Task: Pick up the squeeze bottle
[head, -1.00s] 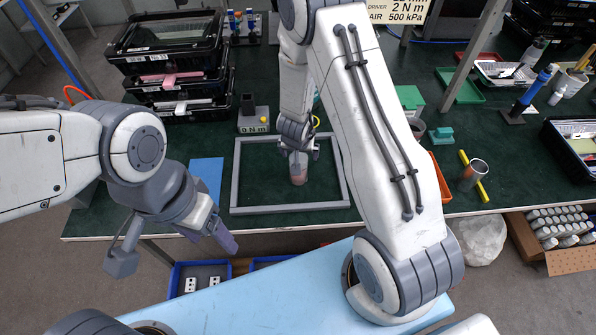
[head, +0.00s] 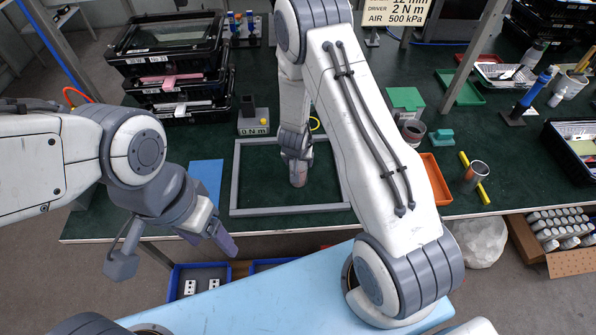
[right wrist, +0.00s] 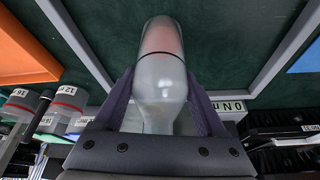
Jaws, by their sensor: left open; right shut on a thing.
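The squeeze bottle (head: 298,176) stands inside the grey frame on the green table in the head view, partly hidden by my right gripper. In the right wrist view the bottle (right wrist: 160,85) is clear and whitish with a reddish part at its far end. My right gripper (head: 298,158) is shut on it, with a finger on each side of the bottle in the right wrist view (right wrist: 160,105). I cannot tell whether its base touches the table. My left gripper (head: 222,238) is open and empty, in front of the table's near edge.
The grey frame (head: 290,210) surrounds the bottle's spot. A blue sheet (head: 206,175) lies left of it. Black crates (head: 165,50) stand at the back left.

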